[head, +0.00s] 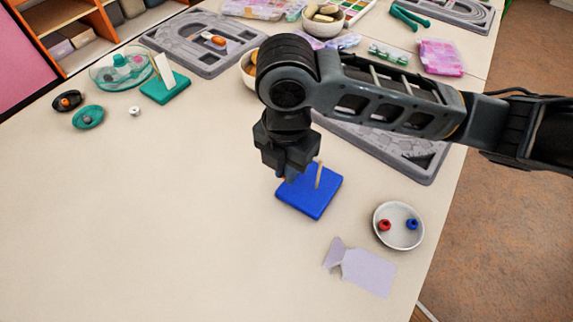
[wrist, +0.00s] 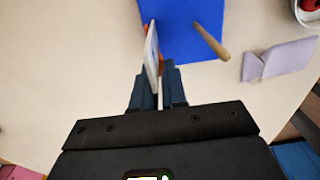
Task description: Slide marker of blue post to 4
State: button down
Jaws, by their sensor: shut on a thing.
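The blue base (head: 311,196) lies flat on the table below my gripper (head: 288,176) and also shows in the wrist view (wrist: 185,22). A wooden post (head: 319,175) rises from it, right of my gripper; it shows in the wrist view (wrist: 211,40). A thin white upright plate (wrist: 153,52) stands on its left side, seen nearly edge-on, so its numbers cannot be read. A bit of the orange marker (wrist: 161,58) shows at the plate, between my fingertips. My gripper (wrist: 160,75) is shut on the marker, which its fingers mostly hide.
A white dish (head: 398,243) with a red and a blue bead stands right of the base, with a lilac paper piece (head: 366,271) below it. A teal base (head: 166,87) with a white plate stands far left. Grey trays lie behind. The table's left front is clear.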

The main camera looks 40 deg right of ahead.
jog(key=c, duration=1.1)
grip_release()
jog(key=shift+r, duration=0.1)
notch_tip(320, 180, up, 8)
jog(key=shift+f+p, duration=0.2)
jog(key=shift+p, duration=0.15)
